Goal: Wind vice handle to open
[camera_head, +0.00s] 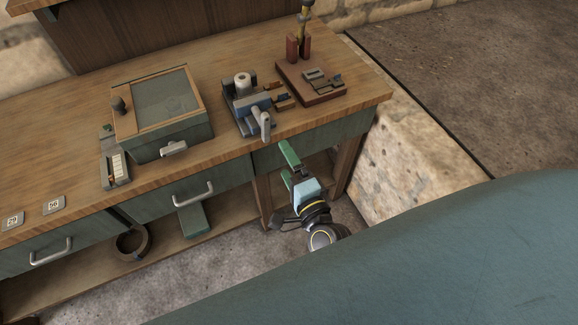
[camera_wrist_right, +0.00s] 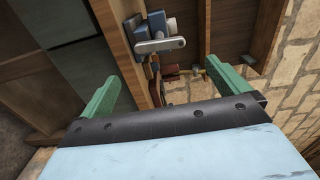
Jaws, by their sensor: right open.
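The vice (camera_head: 243,101) is a blue and grey block fixed near the front edge of the wooden workbench. Its grey handle (camera_head: 265,124) is a flat bar at the bench's front edge. In the right wrist view the vice (camera_wrist_right: 157,23) is at the top, with the handle (camera_wrist_right: 160,45) lying nearly level across its front. My right gripper (camera_head: 287,164) has green fingers and is open and empty, in front of and below the handle, apart from it. Both fingers show in the wrist view (camera_wrist_right: 168,85), spread wide. My left gripper is not in view.
A glass-topped box (camera_head: 163,148) stands left of the vice on the workbench (camera_head: 60,150). A wooden board (camera_head: 318,91) with metal parts lies to the right. Drawers with handles (camera_head: 194,193) are below the bench top.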

